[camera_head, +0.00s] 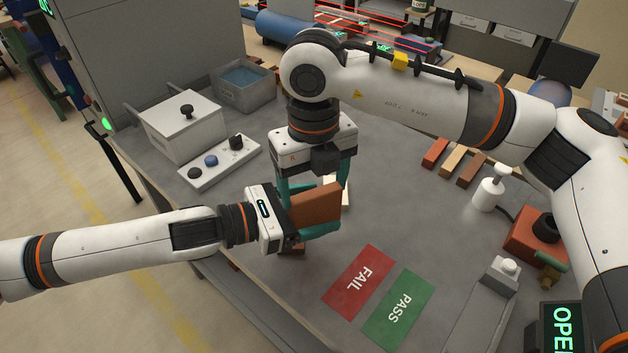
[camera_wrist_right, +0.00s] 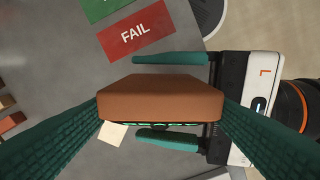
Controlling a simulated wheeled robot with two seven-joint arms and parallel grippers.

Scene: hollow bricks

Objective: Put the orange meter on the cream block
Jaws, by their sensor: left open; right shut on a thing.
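My right gripper (camera_head: 316,192) is shut on a terracotta brick (camera_head: 318,206), held by its two ends in the right wrist view (camera_wrist_right: 160,100). My left gripper (camera_wrist_right: 168,98) is open, with one finger on each side of this brick; I cannot tell whether they touch it. A cream block (camera_head: 345,192) lies on the table behind the brick and partly hidden; it also shows in the right wrist view (camera_wrist_right: 112,132). An orange-red box with a black round top (camera_head: 530,238) at the right looks like the orange meter, but I cannot be sure.
A red FAIL mat (camera_head: 358,282) and a green PASS mat (camera_head: 398,310) lie in front. Several bricks (camera_head: 452,161) lie at the back right, near a white dispenser (camera_head: 488,192). A white lidded box (camera_head: 182,125) and a knob panel (camera_head: 220,162) stand at the left.

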